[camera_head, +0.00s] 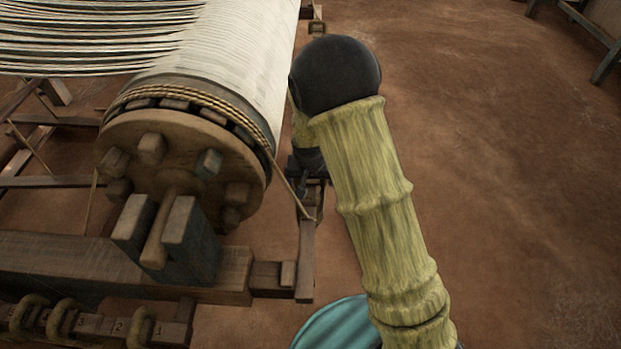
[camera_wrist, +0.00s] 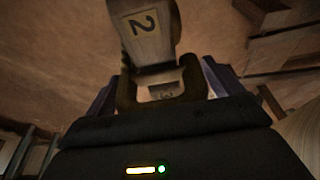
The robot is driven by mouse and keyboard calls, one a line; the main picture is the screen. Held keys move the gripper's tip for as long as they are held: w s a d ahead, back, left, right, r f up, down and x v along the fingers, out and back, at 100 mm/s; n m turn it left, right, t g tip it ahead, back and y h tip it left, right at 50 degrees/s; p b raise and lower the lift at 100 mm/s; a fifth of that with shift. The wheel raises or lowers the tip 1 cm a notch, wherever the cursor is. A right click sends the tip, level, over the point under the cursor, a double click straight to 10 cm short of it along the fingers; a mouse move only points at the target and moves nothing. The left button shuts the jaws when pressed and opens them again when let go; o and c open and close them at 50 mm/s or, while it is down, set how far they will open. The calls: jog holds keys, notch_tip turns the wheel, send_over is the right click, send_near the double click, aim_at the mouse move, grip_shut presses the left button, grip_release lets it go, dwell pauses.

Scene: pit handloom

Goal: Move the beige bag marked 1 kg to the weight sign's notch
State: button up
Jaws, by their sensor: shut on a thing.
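My gripper (camera_wrist: 164,88) is shut on a dark brown U-shaped loop (camera_wrist: 127,92) in the wrist view. Through and beyond this loop lies a wooden bar (camera_wrist: 152,45) with a dark "2"; a smaller mark like a "3" shows inside the loop. I cannot tell whether the loop touches the bar. No beige bag body or 1 kg mark is visible, so I cannot tell whether the loop belongs to that bag. No weight sign can be made out. In the head view my forearm mostly covers the gripper, beside the loom roller's right side.
The loom roller (camera_head: 180,160), wound with white threads, stands on the left, close to my arm. A wooden beam (camera_head: 60,262) runs below it. A numbered bar (camera_head: 105,326) with several loops lies at bottom left.

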jog(key=o, duration=1.7)
jog(key=shift+o, duration=0.2)
jog(key=shift+f, duration=0.15)
jog(key=p+v, duration=0.2)
jog(key=v, duration=0.5)
jog(key=shift+r, duration=0.3)
